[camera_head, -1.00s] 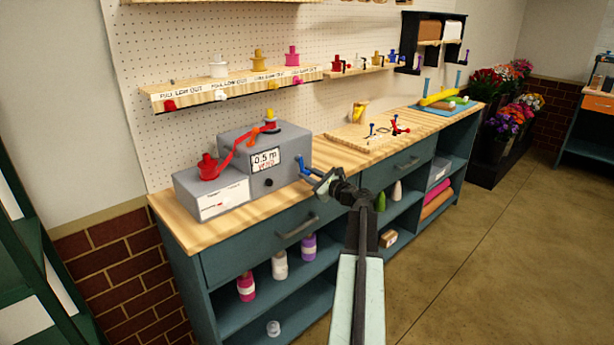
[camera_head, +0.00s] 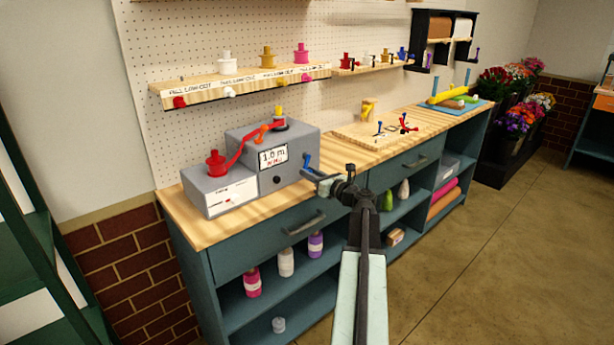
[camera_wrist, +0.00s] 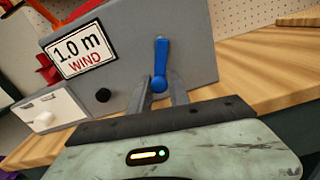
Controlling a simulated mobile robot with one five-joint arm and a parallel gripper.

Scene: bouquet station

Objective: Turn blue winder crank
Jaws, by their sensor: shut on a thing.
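The grey winder box (camera_head: 295,148) stands on the bench, and its screen (camera_head: 272,156) reads 1.0 m WIND. The blue crank (camera_head: 306,159) is on its right side. Red ribbon (camera_head: 245,143) runs from a red spool (camera_head: 215,163) on the lower box up to the top of the winder.
A black knob (camera_wrist: 103,95) is on the winder's front, left of my fingers. The wooden bench top (camera_head: 340,160) is clear to the right of the winder. A wooden board with small cranks (camera_head: 385,130) lies farther right. A spool shelf (camera_head: 240,85) hangs above.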

